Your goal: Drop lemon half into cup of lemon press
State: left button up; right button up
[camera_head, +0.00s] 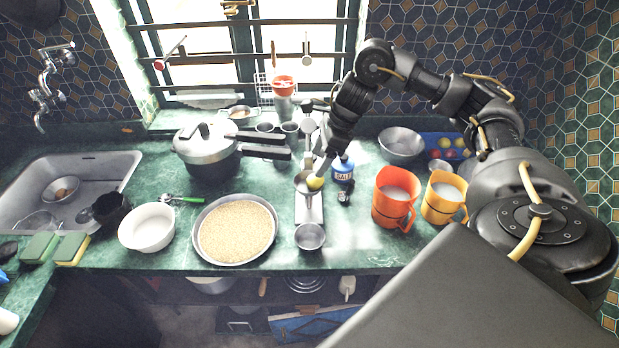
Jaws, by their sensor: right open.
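The lemon press stands on the green counter near the middle, with its upright metal column (308,150) and pale base (309,213). The press cup (302,186) is a small metal cup partway up it. The yellow lemon half (315,183) is at the right side of the cup, and I cannot tell whether it rests in the cup or is just above its rim. My right gripper (320,171) reaches down from behind right. It is open, with its fingertips just above the lemon half, and its fingers are small and dark here. My left gripper is not in view.
A small metal bowl (310,236) sits at the front of the press. A tray of grain (236,229) and a pressure cooker (208,150) are on the left. A blue salt container (343,168), an orange mug (395,196) and a yellow mug (443,197) are on the right.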

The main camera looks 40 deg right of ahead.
jog(key=p+v, duration=0.2)
jog(key=v, duration=0.8)
dwell(0.4)
